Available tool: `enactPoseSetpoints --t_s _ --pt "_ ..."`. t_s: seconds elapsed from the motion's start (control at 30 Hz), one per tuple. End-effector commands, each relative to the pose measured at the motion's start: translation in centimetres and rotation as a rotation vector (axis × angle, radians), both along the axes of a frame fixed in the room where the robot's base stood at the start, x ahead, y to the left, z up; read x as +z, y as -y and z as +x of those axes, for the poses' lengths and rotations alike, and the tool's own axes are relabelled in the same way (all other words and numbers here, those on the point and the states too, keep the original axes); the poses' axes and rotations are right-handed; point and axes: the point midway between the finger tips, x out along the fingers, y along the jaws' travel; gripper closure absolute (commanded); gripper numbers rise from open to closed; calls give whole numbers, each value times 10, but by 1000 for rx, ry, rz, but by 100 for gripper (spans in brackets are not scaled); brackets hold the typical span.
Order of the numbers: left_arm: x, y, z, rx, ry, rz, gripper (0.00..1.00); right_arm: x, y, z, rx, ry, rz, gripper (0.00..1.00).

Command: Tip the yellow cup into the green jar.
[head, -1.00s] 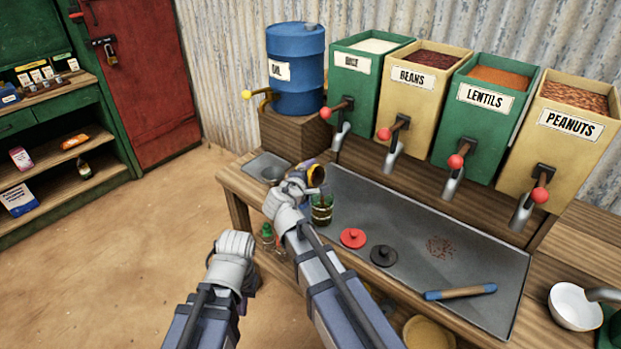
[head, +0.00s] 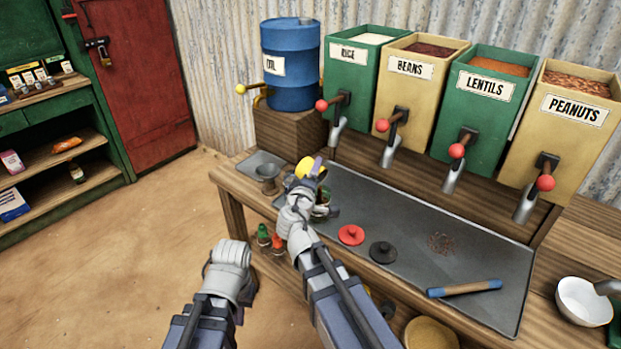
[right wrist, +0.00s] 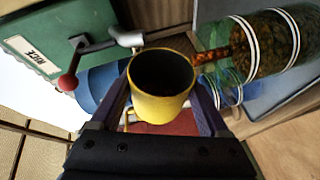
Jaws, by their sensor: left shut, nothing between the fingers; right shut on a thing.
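The yellow cup (head: 304,168) is held in my right gripper (head: 315,174) above the tray's left end, tilted. In the right wrist view the cup (right wrist: 161,88) sits between the two fingers, its mouth facing the camera and its inside dark. The green jar (head: 321,210) stands on the tray, mostly hidden behind my right wrist. The right wrist view shows the jar (right wrist: 265,45) beside the cup, with white rings and brownish contents behind green glass. A run of orange-brown bits (right wrist: 215,53) shows between cup and jar. My left gripper (head: 231,262) is shut and empty, away from the table.
A red lid (head: 351,235) and a black lid (head: 382,252) lie on the metal tray (head: 410,220), near scattered bits (head: 440,242) and a blue-ended stick (head: 464,288). A metal cup (head: 267,178) stands left. Dispensers and a blue barrel (head: 290,65) line the back.

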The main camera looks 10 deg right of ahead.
Motion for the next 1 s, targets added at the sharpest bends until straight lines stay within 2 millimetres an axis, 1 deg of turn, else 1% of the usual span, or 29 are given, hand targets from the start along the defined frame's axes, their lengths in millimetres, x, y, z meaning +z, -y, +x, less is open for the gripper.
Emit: enactPoseSetpoints --t_s 0.03,0.1,0.4,1.0 --pt "-5 0 0 0 0 0 100 -2 2 -3 -1 24 18 90" --pt "-8 0 0 0 0 0 100 -1 3 -5 -1 58 44 90" --pt "-15 0 0 0 0 0 100 4 8 -9 -1 154 121 90" --pt "-16 0 0 0 0 0 100 5 8 -10 -1 174 137 90"
